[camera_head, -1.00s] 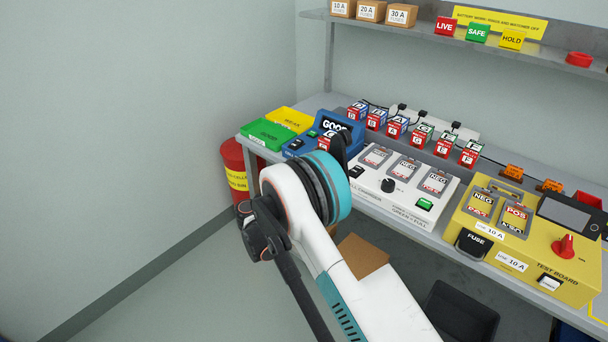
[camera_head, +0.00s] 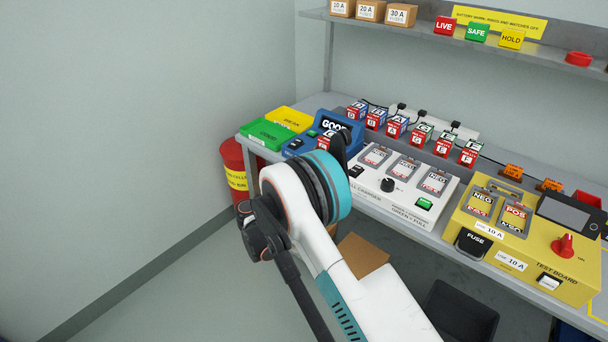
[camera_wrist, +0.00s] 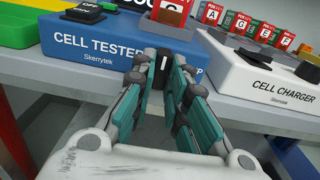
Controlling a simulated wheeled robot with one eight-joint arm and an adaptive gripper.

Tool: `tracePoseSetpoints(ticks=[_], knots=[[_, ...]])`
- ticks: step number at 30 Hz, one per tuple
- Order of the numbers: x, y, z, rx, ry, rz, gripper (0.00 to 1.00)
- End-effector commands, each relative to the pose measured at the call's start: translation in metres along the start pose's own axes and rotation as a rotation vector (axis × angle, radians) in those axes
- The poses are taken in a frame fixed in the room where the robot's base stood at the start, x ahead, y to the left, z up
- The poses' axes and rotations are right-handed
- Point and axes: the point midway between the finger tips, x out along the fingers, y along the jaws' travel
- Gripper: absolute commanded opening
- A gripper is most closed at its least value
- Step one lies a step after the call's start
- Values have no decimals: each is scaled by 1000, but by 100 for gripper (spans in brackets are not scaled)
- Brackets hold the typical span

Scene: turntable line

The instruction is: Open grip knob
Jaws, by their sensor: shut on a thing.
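The blue cell tester (camera_wrist: 100,48) fills the upper left of the wrist view. In the head view the tester (camera_head: 346,122) is partly hidden behind my arm. My gripper (camera_wrist: 163,74) is shut on this knob, with one finger on each side. The fingers cover much of the knob. A red cell (camera_wrist: 172,12) marked C stands upright on the tester above my gripper. In the head view my fingertips are hidden behind the arm.
The white cell charger (camera_wrist: 255,80), with its own black knob (camera_head: 387,185), stands right of my gripper with a gap between. Several labelled cells stand behind it. Green (camera_head: 265,134) and yellow (camera_head: 291,118) trays are left of the tester. A yellow test board (camera_head: 520,262) is at right.

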Motion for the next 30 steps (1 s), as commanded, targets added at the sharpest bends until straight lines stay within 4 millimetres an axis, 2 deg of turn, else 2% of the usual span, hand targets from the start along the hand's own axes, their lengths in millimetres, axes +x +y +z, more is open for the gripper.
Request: tracePoseSetpoints(ticks=[7,8,9,10,22,26,30], knots=[[0,0,0,-1,0,1,0],[0,0,0,-1,0,1,21],[0,0,0,-1,0,1,30],[0,0,0,0,0,1,34],[-5,0,0,0,0,1,34],[-21,1,0,0,0,3,34],[-50,1,0,0,0,4,34]])
